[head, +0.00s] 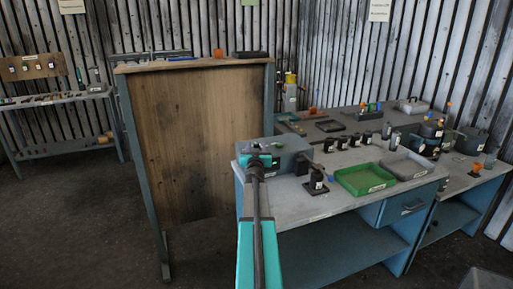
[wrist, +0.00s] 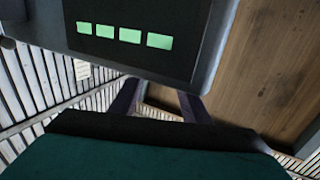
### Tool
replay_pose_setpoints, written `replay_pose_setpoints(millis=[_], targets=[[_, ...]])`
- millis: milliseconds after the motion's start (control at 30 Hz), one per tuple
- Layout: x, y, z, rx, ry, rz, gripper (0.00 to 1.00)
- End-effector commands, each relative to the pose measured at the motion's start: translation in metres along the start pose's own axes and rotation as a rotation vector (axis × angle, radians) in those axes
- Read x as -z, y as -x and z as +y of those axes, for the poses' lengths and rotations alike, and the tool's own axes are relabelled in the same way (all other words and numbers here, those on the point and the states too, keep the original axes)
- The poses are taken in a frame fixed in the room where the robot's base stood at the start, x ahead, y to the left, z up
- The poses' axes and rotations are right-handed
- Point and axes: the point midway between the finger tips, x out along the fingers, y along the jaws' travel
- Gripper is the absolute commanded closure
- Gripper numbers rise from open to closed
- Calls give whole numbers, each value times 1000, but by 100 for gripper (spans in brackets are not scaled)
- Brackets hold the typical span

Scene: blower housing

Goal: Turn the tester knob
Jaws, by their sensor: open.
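The tester, a grey box (head: 288,153), stands on the left end of the bench. In the wrist view its dark panel (wrist: 130,58) with several lit green rectangles fills the top of the picture. A dark rounded part (wrist: 12,10) shows at the top left corner; I cannot tell whether it is the knob. My gripper (wrist: 160,104) is open, with its two dark fingers apart and nothing seen between them. The fingertips reach up to the panel's lower edge; contact cannot be told. In the head view my gripper (head: 258,156) covers the tester's left end.
The bench top (head: 318,205) carries a green tray (head: 365,179), a grey tray (head: 408,166) and several small black parts to the right of the tester. A tall wooden board (head: 195,140) on a frame stands to the left. Open floor (head: 75,215) lies at the far left.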

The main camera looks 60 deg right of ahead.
Motion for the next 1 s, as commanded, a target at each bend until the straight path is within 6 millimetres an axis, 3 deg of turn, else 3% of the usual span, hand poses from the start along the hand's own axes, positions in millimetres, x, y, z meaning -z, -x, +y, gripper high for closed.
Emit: replay_pose_setpoints(millis=[1000], targets=[[0, 90, 0, 0, 1, 0, 57]])
